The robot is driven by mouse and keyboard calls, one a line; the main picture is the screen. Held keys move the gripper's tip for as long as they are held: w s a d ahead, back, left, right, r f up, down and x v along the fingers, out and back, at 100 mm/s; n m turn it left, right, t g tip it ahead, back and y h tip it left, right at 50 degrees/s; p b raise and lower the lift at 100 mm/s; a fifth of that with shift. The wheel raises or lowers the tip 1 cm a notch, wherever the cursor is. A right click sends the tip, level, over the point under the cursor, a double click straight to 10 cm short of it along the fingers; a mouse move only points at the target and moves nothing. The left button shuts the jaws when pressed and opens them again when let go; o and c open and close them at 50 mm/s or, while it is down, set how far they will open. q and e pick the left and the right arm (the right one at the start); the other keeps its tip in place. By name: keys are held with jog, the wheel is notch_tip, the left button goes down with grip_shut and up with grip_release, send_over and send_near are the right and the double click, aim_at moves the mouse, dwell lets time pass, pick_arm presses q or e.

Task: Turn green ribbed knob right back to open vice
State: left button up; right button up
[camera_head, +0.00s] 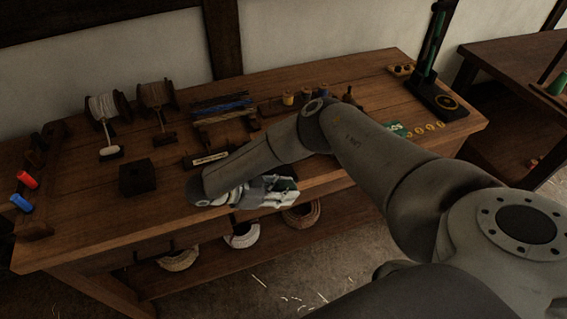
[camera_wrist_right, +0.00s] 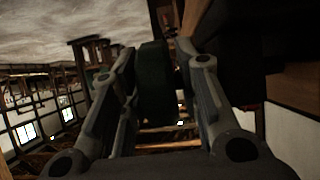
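My right arm reaches in from the right over the workbench. Its gripper (camera_head: 270,191) is low at the bench's front edge, pointing right. In the right wrist view, a dark green rounded knob (camera_wrist_right: 156,82) stands between the two fingers of my right gripper (camera_wrist_right: 158,75). The fingers lie close along both sides of the knob. The picture is too dark to show whether they press on it or leave a small gap. In the head view my forearm and gripper hide the knob and most of the vice. My left gripper is not in view.
On the bench (camera_head: 80,200) stand rope spools (camera_head: 108,104), a dark block (camera_head: 137,177), red and blue cylinders (camera_head: 27,180) and a tall green-handled stand (camera_head: 436,70). Rope coils (camera_head: 241,235) lie on the shelf below.

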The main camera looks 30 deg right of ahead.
aim_at(283, 184)
jog(key=shift+f+t+y+b, duration=0.15)
jog(key=shift+t+y+b, duration=0.15)
jog(key=shift+y+b, duration=1.15)
jog(key=t+y+b, duration=0.1)
jog(key=y+b, duration=0.3)
jog(key=b, duration=0.1)
jog(key=shift+y, duration=0.35)
jog(key=shift+r+t+y+b, duration=0.2)
jog(key=shift+t+y+b, duration=0.3)
jog(key=shift+y, duration=0.5)
jog(key=shift+d+r+y, duration=0.1)
jog(key=shift+y, duration=0.9)
notch_tip(283, 184, up, 11)
jog(key=shift+f+b, duration=0.1)
jog(key=shift+b, duration=0.4)
